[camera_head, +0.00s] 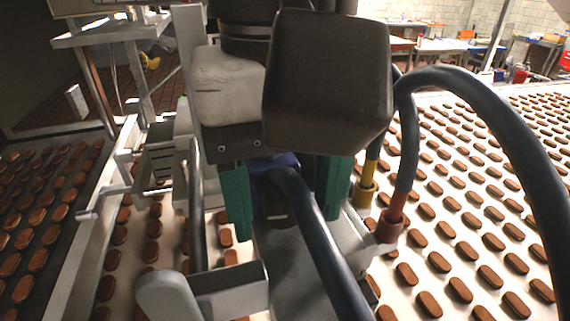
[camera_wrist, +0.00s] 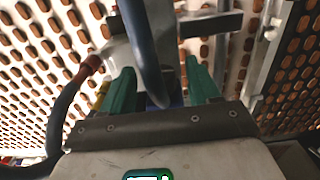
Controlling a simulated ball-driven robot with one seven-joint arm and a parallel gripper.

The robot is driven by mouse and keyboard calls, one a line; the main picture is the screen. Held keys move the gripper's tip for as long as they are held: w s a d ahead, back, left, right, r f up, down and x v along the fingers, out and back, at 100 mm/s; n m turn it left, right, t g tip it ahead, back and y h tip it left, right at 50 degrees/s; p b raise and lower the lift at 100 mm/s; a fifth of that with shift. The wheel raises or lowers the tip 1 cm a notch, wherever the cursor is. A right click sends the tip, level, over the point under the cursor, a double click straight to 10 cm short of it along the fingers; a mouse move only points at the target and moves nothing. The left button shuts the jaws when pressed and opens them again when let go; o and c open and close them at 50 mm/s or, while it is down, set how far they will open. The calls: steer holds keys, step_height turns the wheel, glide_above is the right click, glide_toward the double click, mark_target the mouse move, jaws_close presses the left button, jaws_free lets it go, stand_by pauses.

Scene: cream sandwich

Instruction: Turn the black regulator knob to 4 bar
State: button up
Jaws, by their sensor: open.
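My gripper (camera_head: 286,222) points down with its two green fingers apart. In the head view the fingers stand either side of a blue part (camera_head: 262,180) on a grey metal housing (camera_head: 295,262). A dark hose (camera_head: 322,245) runs in front of them. The wrist view also shows my open gripper (camera_wrist: 158,72), with a little blue (camera_wrist: 176,101) between the fingers, behind the dark hose. I cannot clearly make out the black regulator knob or its pressure scale. My gripper's body and the hose cover much of that spot. I see no finger contact.
A thick dark hose (camera_head: 500,112) arches at the right, and another ends in a red fitting (camera_head: 390,227). A yellow fitting (camera_head: 364,192) stands beside it. Conveyor belts of brown biscuits lie on both sides. A metal frame (camera_head: 160,165) stands close at the left.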

steer(key=shift+c, duration=0.3)
steer(key=c, duration=1)
steer(key=shift+w+d+g+y, duration=0.15)
steer(key=shift+g+y, duration=0.15)
steer(key=shift+y, duration=0.8)
steer(key=shift+s+d+g+y, duration=0.15)
steer(key=shift+g+y, duration=0.15)
steer(key=shift+y, duration=0.8)
steer(key=shift+w, duration=0.1)
steer(key=o, duration=1.1)
steer(key=shift+c, duration=0.2)
steer(key=v, duration=1)
steer(key=shift+d+r+b, duration=0.2)
steer(key=shift+r+b, duration=0.1)
steer(key=shift+b, duration=0.05)
